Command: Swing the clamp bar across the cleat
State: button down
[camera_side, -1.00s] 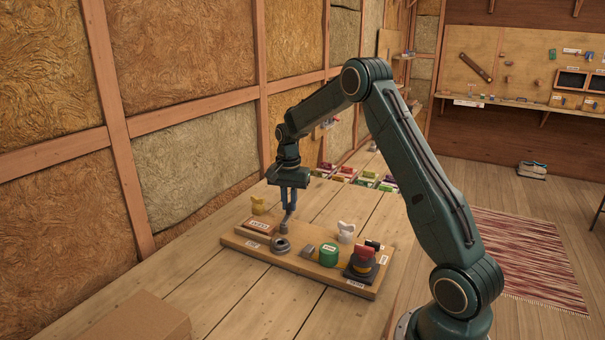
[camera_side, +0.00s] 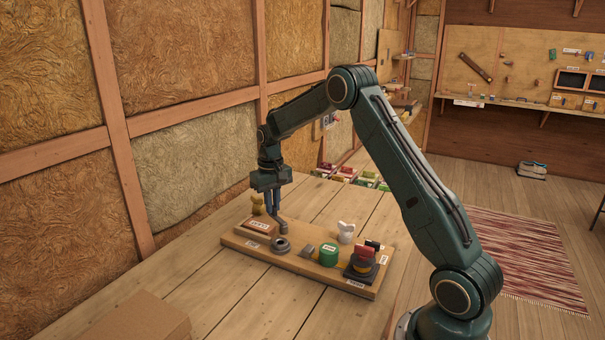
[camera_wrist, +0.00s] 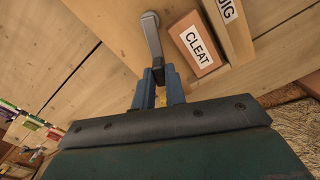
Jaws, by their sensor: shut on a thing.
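The cleat (camera_side: 258,226) is a reddish-brown block with a white label at the left end of the wooden board. It also shows in the wrist view (camera_wrist: 209,62), right of the bar. The clamp bar (camera_wrist: 153,38) is a grey metal lever with a rounded end at the top of the wrist view. In the side view the bar (camera_side: 283,229) slants up to my fingers, beside the cleat. My gripper (camera_side: 274,212) is shut on its near end, and the fingers (camera_wrist: 158,88) hide that end. The bar looks beside the cleat, not over it.
The board (camera_side: 312,270) also carries a dark ring (camera_side: 281,245), a green cylinder (camera_side: 328,254) and a red-topped dark block (camera_side: 362,262). A cardboard box (camera_side: 140,322) is at front left.

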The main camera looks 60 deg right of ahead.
jog(key=n, duration=0.1)
jog(key=a+n, duration=0.1)
jog(key=n, duration=0.1)
jog(key=a+n, duration=0.1)
jog(key=shift+w+a+r+n, duration=0.1)
jog(key=shift+w+n, duration=0.2)
jog(key=shift+s+a+n, duration=0.1)
jog(key=shift+a+n, duration=0.35)
jog(key=shift+n, duration=0.65)
jog(key=shift+s+a+n, duration=0.1)
jog(key=shift+a+n, duration=0.35)
jog(key=shift+n, duration=0.65)
jog(key=c, duration=1.4)
grip_release()
jog(key=shift+c, duration=0.2)
notch_tip(320, 180, up, 14)
